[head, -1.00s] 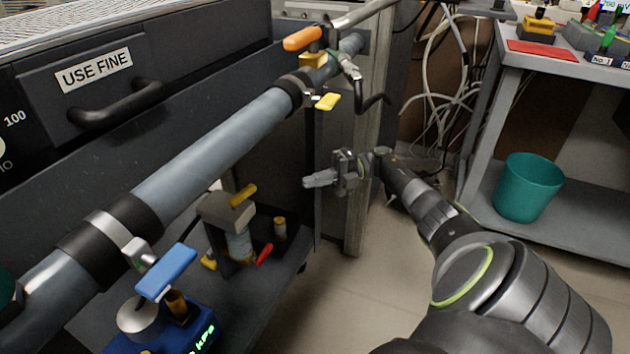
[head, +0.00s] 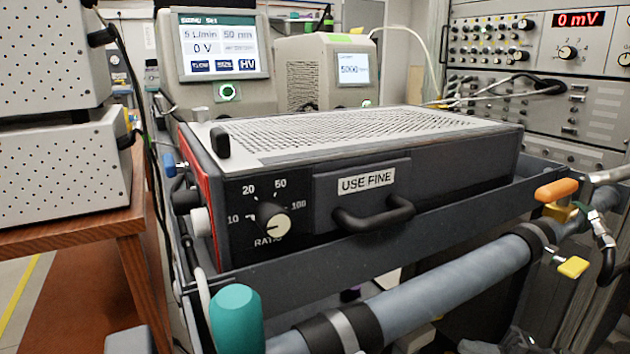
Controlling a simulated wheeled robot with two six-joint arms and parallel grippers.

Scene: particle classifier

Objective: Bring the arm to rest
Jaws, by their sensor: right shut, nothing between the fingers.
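My right gripper (head: 512,341) shows only as a grey sliver at the bottom edge of the head view, below the pipe and left of the yellow lever. It is shut with nothing in it. Most of it and the rest of my right arm are out of the frame. My left gripper is not in view.
A grey pipe (head: 440,288) with an orange handle (head: 556,190) and a yellow lever (head: 573,267) runs across the front. A wooden table (head: 100,240) stands at left.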

